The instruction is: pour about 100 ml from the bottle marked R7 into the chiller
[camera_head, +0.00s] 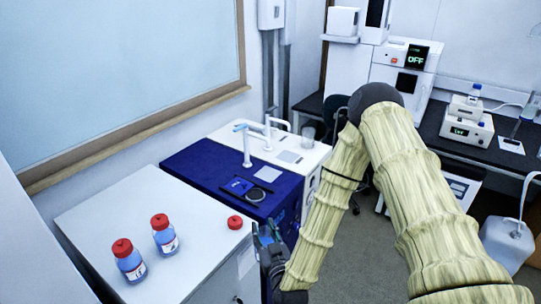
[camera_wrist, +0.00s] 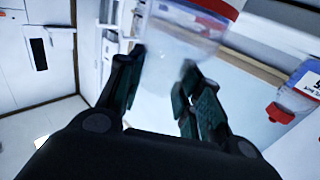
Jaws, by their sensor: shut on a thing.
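My gripper (camera_wrist: 160,95) is shut on a clear bottle (camera_wrist: 178,55) with a red band at its upper end; no readable mark shows on it. A loose red cap (camera_head: 235,222) lies on the cabinet top.
Two red-capped bottles with blue liquid, a left one (camera_head: 130,262) and a right one (camera_head: 164,236), stand on the white cabinet (camera_head: 185,275). A white unit with a tap (camera_head: 290,155) stands behind the blue one. Instruments (camera_head: 465,125) occupy the dark bench at right.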

